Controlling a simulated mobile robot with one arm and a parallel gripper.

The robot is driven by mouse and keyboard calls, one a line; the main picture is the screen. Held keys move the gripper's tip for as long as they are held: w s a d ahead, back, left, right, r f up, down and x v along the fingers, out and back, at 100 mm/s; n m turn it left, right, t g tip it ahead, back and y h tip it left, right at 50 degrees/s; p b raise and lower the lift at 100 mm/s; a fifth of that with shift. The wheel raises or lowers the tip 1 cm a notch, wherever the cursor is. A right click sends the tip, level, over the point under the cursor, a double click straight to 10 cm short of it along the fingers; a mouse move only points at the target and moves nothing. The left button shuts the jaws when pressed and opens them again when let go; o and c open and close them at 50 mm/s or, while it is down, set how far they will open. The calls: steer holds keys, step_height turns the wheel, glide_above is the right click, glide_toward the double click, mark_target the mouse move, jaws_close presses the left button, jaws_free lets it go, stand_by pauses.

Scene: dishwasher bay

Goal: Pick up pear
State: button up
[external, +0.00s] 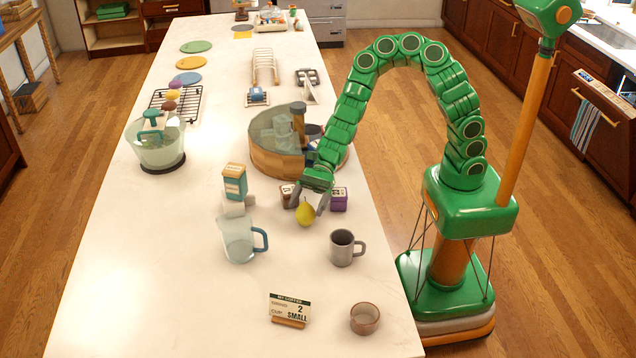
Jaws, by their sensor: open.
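A yellow-green pear (306,214) stands on the white counter near its right side. My gripper (308,204) hangs from the green arm, pointing down at the pear. Its two grey fingers are apart, one on each side of the pear's upper part. I cannot tell whether either finger touches it. The pear's far side is hidden.
A purple box (339,199) and a brown box (287,194) stand close behind the pear. A wooden-sided round tub (270,160) is behind. The counter's left front is clear.

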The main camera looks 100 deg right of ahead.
steer(key=c, duration=1.2)
